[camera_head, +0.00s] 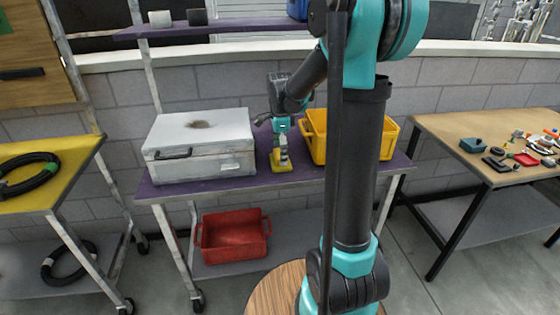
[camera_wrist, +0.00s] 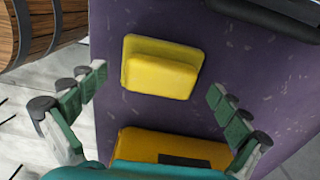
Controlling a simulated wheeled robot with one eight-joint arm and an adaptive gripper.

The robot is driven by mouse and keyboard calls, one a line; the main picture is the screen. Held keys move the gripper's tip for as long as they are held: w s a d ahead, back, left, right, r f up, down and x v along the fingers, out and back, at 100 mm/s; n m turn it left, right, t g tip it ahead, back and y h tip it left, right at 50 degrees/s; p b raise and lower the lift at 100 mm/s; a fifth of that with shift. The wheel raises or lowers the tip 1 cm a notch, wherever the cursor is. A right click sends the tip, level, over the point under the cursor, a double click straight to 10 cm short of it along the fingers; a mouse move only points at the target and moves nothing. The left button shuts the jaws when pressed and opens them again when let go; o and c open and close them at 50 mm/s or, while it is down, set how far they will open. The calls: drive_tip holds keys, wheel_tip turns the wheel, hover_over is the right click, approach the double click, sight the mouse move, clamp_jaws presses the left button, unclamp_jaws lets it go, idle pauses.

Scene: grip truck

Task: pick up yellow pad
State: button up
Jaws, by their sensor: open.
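The yellow pad (camera_wrist: 162,68) lies on the purple shelf top in the wrist view, a block with a raised, narrower part on a wider base. It also shows in the head view (camera_head: 282,167), small, below my gripper. My gripper (camera_wrist: 159,88) is open and empty, its two green-grey fingers spread to the left and right of the pad in the wrist view. In the head view, my gripper (camera_head: 280,148) points down just above the pad. The gap in height is hard to judge, and the fingers partly hide the pad.
A white case (camera_head: 198,143) stands left of the pad. A yellow bin (camera_head: 391,141) stands to the right, close to my gripper, and its edge shows in the wrist view (camera_wrist: 140,147). A red bin (camera_head: 232,238) is on the lower shelf. A tool-covered table (camera_head: 455,125) stands at right.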

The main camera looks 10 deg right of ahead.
drive_tip(key=shift+f, duration=0.85)
drive_tip(key=c, duration=1.1)
drive_tip(key=shift+o, duration=0.2)
